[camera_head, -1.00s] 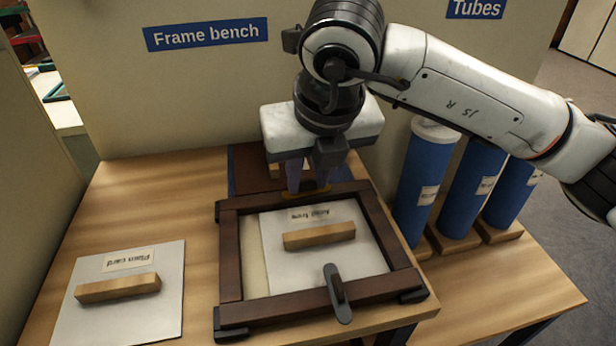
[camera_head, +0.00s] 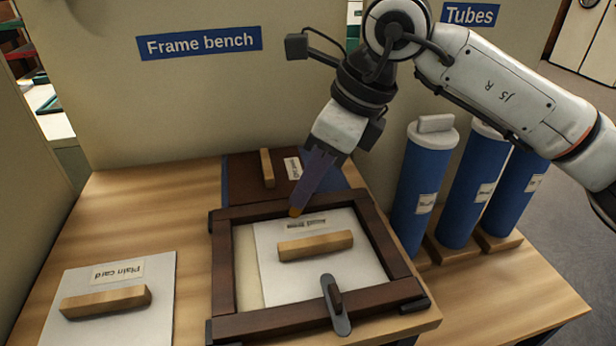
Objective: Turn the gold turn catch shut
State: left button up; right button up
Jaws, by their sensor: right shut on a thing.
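The dark wooden frame (camera_head: 405,291) lies on the bench with a white labelled card (camera_head: 283,284) inside it. The gold turn catch (camera_head: 295,212) is at the frame's far rail; only a small gold part shows below my fingers, and the rest is hidden. My right gripper (camera_head: 298,207) points down at the far rail and is shut on the catch's handle. A dark grey turn catch (camera_head: 335,306) on the near rail lies across the rail, its inner end over the card. My left gripper is not in view.
A wooden block handle (camera_head: 315,246) stands on the card. A plain card with a wooden handle (camera_head: 105,300) lies at left. A brown board (camera_head: 240,170) lies behind the frame. Blue tubes (camera_head: 422,185) stand close at right.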

jog(key=n, duration=0.1)
jog(key=n+g+p, duration=0.1)
jog(key=shift+w+r+n, duration=0.15)
jog(key=shift+n, duration=0.25)
jog(key=shift+n+g+p, duration=0.4)
jog(key=shift+n+p, duration=0.15)
jog(key=shift+n, duration=0.15)
jog(key=shift+w+n+p, duration=0.1)
jog(key=shift+n+p, duration=0.2)
jog(key=shift+n, duration=0.3)
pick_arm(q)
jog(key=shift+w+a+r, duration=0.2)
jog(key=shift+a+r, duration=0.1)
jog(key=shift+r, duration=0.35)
pick_arm(e)
jog(key=shift+w+n+g, duration=0.1)
jog(key=shift+n+g, duration=0.3)
jog(key=shift+n, duration=0.2)
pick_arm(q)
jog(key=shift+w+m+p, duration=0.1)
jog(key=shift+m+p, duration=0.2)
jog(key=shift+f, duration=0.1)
pick_arm(e)
jog(key=o, duration=1.1)
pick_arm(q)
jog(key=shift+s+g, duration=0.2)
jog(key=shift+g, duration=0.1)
